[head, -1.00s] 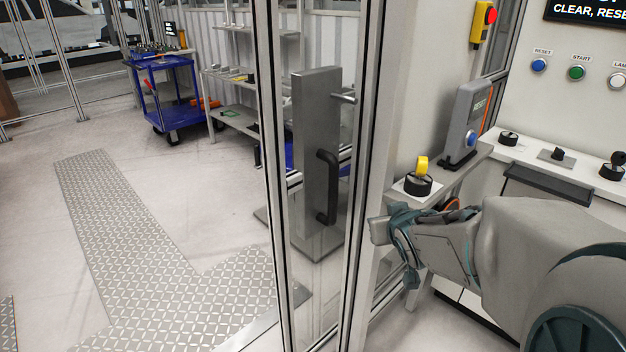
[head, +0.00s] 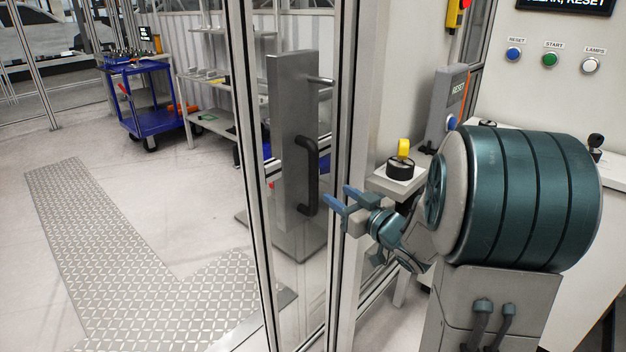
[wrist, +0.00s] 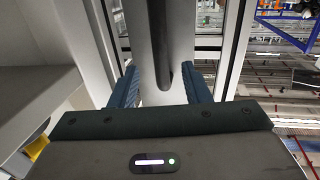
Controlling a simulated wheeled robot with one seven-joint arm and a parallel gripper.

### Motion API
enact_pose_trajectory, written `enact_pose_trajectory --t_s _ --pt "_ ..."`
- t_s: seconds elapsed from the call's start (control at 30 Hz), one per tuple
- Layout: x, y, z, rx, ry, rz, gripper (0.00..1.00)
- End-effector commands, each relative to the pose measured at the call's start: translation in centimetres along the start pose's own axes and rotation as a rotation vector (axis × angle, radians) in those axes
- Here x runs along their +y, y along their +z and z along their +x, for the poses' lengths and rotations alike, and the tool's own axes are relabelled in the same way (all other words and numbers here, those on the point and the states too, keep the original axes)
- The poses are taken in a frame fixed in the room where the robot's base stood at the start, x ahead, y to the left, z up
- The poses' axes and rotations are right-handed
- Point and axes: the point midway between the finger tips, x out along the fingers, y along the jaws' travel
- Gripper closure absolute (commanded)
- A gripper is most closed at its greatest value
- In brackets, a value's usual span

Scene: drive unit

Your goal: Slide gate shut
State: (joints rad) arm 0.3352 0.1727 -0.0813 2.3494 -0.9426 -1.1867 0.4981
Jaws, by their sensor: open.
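The gate (head: 262,180) is a clear panel in an aluminium frame. A grey upright plate (head: 288,130) with a black bar handle (head: 308,180) shows within its frame; I cannot tell whether the plate is fixed to the gate. My gripper (head: 337,196) is open and empty, just right of the handle in the head view, its blue fingers pointing left. In the wrist view the black handle (wrist: 160,40) runs down between the lines of the two fingers of my gripper (wrist: 162,88), ahead of them. Contact is not visible.
A shelf with a yellow-topped switch (head: 403,160) and a grey reset box (head: 446,105) stand close right of my gripper. A button panel (head: 550,60) is behind my arm. A blue cart (head: 150,110) and tread-plate floor strip (head: 80,220) lie beyond the gate.

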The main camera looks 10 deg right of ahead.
Motion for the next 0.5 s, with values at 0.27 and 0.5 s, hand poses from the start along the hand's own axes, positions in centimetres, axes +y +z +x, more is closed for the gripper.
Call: enact_pose_trajectory --t_s 0.27,0.5 --pt "-0.1 0.0 6.2 -0.001 -0.004 0.0 0.57" --pt "0.0 0.0 9.7 -0.002 0.0 0.0 0.57"
